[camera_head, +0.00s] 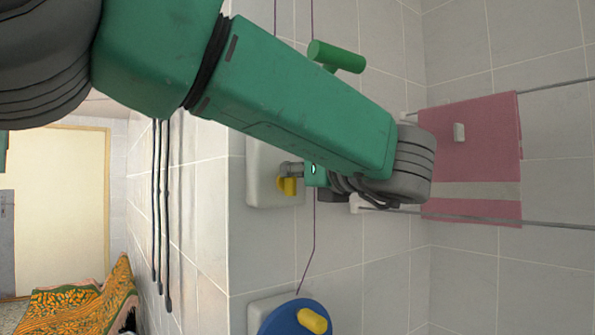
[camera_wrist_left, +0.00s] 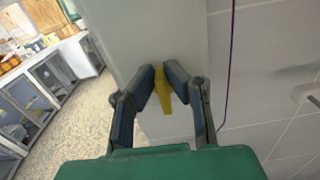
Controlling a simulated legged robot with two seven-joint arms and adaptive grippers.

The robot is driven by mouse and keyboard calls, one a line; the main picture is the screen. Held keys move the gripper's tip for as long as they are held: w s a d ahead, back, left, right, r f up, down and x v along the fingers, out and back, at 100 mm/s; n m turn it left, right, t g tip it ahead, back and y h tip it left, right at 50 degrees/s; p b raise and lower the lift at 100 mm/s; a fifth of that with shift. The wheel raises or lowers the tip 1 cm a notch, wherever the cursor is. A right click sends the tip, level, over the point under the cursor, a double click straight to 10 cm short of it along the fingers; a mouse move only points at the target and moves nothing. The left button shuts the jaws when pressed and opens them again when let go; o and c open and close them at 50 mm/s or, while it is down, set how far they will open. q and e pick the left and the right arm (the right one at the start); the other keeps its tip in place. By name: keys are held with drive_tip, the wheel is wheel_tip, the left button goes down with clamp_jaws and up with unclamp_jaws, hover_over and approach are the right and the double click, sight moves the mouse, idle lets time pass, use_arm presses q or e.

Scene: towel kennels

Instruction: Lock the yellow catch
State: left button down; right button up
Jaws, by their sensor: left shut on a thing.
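The yellow catch (camera_head: 287,186) is on a pale grey panel (camera_head: 262,180) fixed to the tiled wall, in the middle of the head view. My left gripper (camera_head: 288,170) reaches it from the right, and the arm covers the upper part of the panel. In the left wrist view the yellow catch (camera_wrist_left: 164,92) sits between the two fingertips of my left gripper (camera_wrist_left: 163,78), which are closed on it. Part of the catch sticks out below the fingertips. My right gripper is in neither view.
A blue disc with a yellow knob (camera_head: 313,320) is on the wall below. A green handle (camera_head: 337,56) is above my arm. A pink towel (camera_head: 470,160) hangs on rails at right. Dark cords (camera_head: 161,220) hang at left. A purple line runs down the wall.

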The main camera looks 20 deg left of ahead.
use_arm(q)
drive_tip(key=shift+w+a+f, duration=0.1)
drive_tip(key=shift+f, duration=0.05)
drive_tip(key=shift+w+d+f+m+p, duration=0.25)
drive_tip(key=shift+m+p, duration=1)
drive_tip(key=shift+m, duration=1.7)
drive_tip(key=shift+w+d+f+m+p, duration=0.15)
drive_tip(key=shift+f+m+p, duration=0.25)
drive_tip(key=shift+m+p, duration=1.7)
drive_tip(key=shift+w+d+f+m+p, duration=0.15)
drive_tip(key=shift+w+f+m+p, duration=0.2)
drive_tip(key=shift+m, duration=3.5)
drive_tip(key=c, duration=1.9)
unclamp_jaws()
drive_tip(key=shift+o, duration=1.3)
drive_tip(key=shift+w+a, duration=0.1)
drive_tip(key=shift+a, duration=0.15)
